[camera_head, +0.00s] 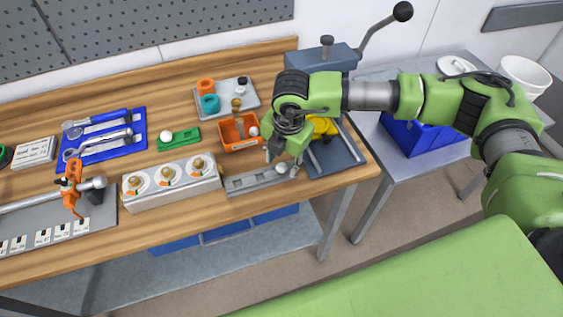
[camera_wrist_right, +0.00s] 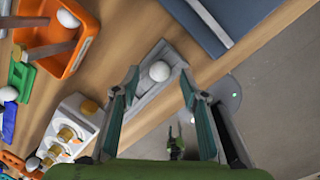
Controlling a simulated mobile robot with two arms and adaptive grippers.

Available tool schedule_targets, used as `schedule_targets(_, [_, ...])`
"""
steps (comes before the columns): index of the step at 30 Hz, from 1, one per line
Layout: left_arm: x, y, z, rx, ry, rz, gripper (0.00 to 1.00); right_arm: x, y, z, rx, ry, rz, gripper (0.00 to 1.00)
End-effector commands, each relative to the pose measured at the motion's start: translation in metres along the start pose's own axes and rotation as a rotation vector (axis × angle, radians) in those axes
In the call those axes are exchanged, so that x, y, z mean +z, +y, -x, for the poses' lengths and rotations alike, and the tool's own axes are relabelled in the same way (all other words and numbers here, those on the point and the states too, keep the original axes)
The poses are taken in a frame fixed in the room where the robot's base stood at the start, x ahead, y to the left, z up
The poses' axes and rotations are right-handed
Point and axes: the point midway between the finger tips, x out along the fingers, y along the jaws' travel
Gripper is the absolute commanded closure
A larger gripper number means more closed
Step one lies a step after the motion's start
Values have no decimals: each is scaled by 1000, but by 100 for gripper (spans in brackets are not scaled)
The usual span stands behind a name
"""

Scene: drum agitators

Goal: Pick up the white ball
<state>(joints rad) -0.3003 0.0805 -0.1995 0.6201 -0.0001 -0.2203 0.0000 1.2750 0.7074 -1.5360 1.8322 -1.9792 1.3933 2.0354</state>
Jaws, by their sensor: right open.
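A white ball (camera_head: 282,168) rests at the right end of a long grey tray (camera_head: 236,186) near the front edge of the wooden bench. In the right wrist view the white ball (camera_wrist_right: 159,71) appears between and slightly beyond my fingertips. My right gripper (camera_head: 281,158) is open, points down over that end of the tray, and holds nothing. Its two fingers (camera_wrist_right: 160,84) stand on either side of the ball in the wrist view; I cannot tell the exact height gap. Other white balls sit on a green holder (camera_head: 187,140) and in an orange bin (camera_head: 231,147). My left gripper is not in view.
A white block with several knobs (camera_head: 150,199) stands left of the grey tray. Behind are a tray with orange and teal rings (camera_head: 222,107) and a grey vise-like device (camera_head: 318,58). A dark blue tray (camera_head: 345,160) lies close on the right. The bench edge is near.

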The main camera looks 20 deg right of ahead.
Motion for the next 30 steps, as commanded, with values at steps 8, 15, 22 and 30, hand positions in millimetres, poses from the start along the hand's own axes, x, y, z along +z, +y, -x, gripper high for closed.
schedule_targets(8, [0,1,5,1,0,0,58,1,0,-16,1,-1,-1,60])
schedule_targets(15, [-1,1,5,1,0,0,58,1,0,-16,1,-1,-1,94])
schedule_targets(22, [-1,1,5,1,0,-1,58,1,0,-16,1,-1,-1,100])
schedule_targets(30, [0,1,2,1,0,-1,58,2,2,-9,1,-1,-2,100])
